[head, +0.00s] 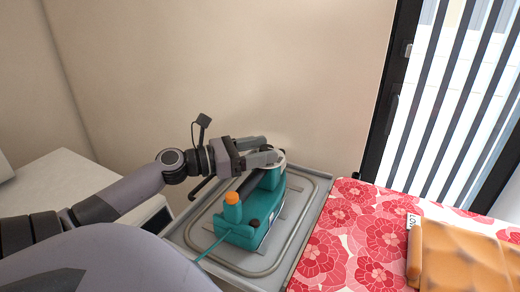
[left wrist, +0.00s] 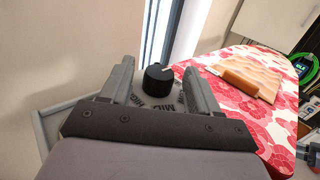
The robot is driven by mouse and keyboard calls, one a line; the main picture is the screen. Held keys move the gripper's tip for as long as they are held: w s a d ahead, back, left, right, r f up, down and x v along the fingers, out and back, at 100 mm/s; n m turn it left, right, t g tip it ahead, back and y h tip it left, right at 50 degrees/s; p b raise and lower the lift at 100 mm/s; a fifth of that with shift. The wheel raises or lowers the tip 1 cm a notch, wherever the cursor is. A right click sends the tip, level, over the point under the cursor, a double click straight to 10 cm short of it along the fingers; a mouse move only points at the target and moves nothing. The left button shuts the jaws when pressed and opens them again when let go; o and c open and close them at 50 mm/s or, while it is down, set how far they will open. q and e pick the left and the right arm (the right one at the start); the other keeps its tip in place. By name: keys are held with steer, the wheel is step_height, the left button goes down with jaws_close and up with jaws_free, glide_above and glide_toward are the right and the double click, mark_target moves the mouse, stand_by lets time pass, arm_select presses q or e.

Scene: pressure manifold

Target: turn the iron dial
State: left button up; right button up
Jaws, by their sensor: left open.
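The iron (head: 268,207) is teal with an orange button and stands on the grey metal rest of the ironing board in the head view. Its black dial (left wrist: 158,78) has a white pointer mark and sits on a grey lettered plate in the left wrist view. My left gripper (head: 272,147) is over the far, upper end of the iron, and its fingers largely hide the dial in the head view. In the left wrist view the gripper is open, with one finger on each side of the dial and gaps visible.
The red floral ironing board (head: 340,240) lies to the right, with a folded orange-tan cloth (head: 462,258) on it. A beige wall (head: 230,60) stands close behind the iron. A window with blinds (head: 450,100) is at the right. A teal cord runs from the iron.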

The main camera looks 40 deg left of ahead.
arm_select(q)
steer(key=shift+w, duration=0.1)
steer(key=c, duration=1)
steer(key=shift+c, duration=0.2)
steer(key=shift+r+m+g+h, duration=0.1)
steer(key=shift+m+g+h, duration=0.2)
steer(key=shift+h, duration=0.1)
steer(key=shift+w+m+g+h+p, duration=0.1)
steer(key=shift+m+g+h+p, duration=0.25)
steer(key=shift+h+p, duration=0.25)
steer(key=shift+w+a+m+g+h, duration=0.1)
steer(key=shift+a+m+g+h, duration=0.1)
steer(key=shift+m+g+h, duration=0.7)
steer(key=m+g+h, duration=0.1)
steer(key=m+g+h+b, duration=0.1)
steer(key=m+g+h, duration=0.2)
steer(key=g, duration=0.1)
steer(key=shift+w+a+b, duration=0.2)
steer(key=shift+w+b, duration=0.05)
steer(key=shift+b, duration=0.05)
steer(key=shift+w+m+g+h+b, duration=0.1)
steer(key=shift+m+g+h+b, duration=0.5)
steer(key=shift+m+g, duration=0.7)
steer(key=shift+w+m+g+h+b, duration=0.1)
steer(key=shift+m+g+h+b, duration=0.65)
steer(key=shift+g, duration=0.8)
steer(key=shift+m+g, duration=0.4)
steer(key=shift+g, duration=0.1)
